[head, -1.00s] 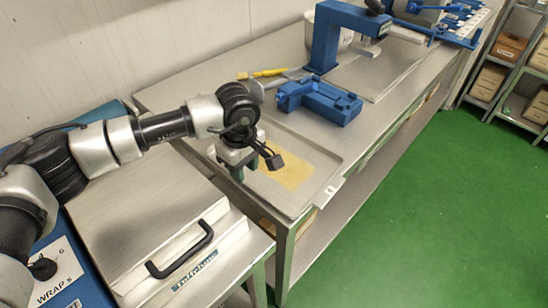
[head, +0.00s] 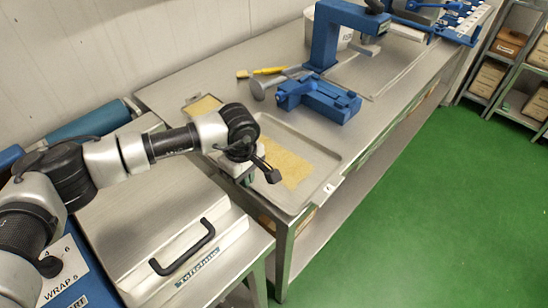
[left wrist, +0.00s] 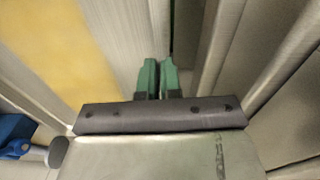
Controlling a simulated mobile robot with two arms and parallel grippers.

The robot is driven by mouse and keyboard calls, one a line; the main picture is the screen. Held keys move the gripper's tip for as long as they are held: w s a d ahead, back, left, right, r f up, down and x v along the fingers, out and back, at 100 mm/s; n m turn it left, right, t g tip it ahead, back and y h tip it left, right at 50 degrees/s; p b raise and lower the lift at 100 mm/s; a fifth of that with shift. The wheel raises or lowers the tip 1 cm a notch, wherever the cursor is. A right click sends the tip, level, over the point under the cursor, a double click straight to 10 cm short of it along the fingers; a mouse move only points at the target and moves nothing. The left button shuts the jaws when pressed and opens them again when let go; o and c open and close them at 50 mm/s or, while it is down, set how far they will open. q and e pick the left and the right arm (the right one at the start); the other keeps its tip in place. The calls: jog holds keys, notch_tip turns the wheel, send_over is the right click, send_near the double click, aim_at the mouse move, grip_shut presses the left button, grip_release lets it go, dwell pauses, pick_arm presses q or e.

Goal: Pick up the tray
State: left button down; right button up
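The tray (head: 322,160) is a shallow metal tray lying flat on the steel table, with yellow sheets (head: 290,166) in it. My left gripper (head: 249,181) is at the tray's near edge in the head view, its fingers partly hidden behind the wrist. In the left wrist view, the green fingers (left wrist: 160,78) are close together at the tray's rim, apparently shut on it. The yellow sheet (left wrist: 60,50) lies to the left of them there. My right gripper is not in view.
A blue device (head: 318,100) and a yellow-handled tool (head: 270,71) stand behind the tray. A metal lid with a black handle (head: 182,250) is at the near left. Green floor (head: 430,220) is clear at the right.

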pick_arm(q)
jog(key=shift+w+r, duration=0.1)
jog(key=shift+r, duration=0.15)
